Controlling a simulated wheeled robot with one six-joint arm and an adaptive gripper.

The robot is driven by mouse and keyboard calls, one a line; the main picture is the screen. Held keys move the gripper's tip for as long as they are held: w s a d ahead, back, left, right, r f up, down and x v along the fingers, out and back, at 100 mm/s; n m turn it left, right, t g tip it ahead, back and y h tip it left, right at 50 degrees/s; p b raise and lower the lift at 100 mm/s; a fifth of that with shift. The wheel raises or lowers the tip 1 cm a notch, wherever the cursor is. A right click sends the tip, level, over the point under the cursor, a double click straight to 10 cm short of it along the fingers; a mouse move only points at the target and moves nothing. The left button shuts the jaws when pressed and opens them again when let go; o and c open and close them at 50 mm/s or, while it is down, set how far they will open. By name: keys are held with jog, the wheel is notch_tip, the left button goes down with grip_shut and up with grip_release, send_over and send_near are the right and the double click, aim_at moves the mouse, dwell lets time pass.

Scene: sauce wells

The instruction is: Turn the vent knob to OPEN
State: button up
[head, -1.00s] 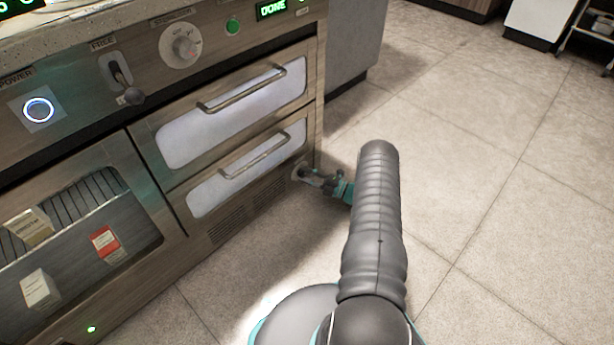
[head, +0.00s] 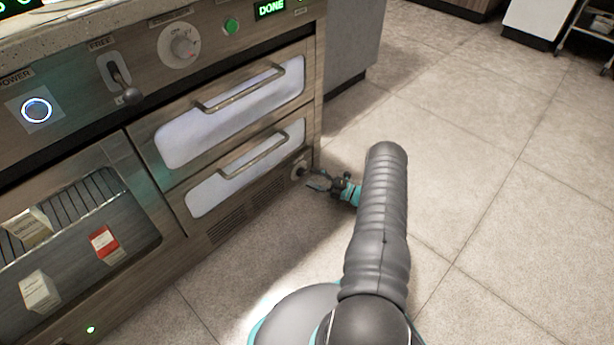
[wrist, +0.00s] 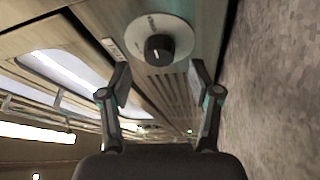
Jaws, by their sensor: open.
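The vent knob is black with a pale pointer mark and sits on a round pale dial plate on the low wooden front of the appliance. In the wrist view the knob (wrist: 158,50) is just beyond my open fingers, and its plate (wrist: 180,28) shows around it; the lettering is too blurred to read. In the head view the knob (head: 300,170) is small, at the lower right corner of the front. My gripper (head: 318,182) is open and empty just in front of it, apart from it. The wrist view shows both fingers (wrist: 162,92) spread, one on each side below the knob.
Two drawers with bar handles (head: 253,155) lie left of the knob, with a slatted grille (head: 240,212) below. Higher up are a timer dial (head: 180,45), a lever (head: 122,82) and a lit power button (head: 37,110). The tiled floor (head: 480,200) to the right is clear.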

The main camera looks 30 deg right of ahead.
jog(key=v, duration=0.8)
jog(key=shift+s+d, duration=0.2)
jog(key=shift+s, duration=0.05)
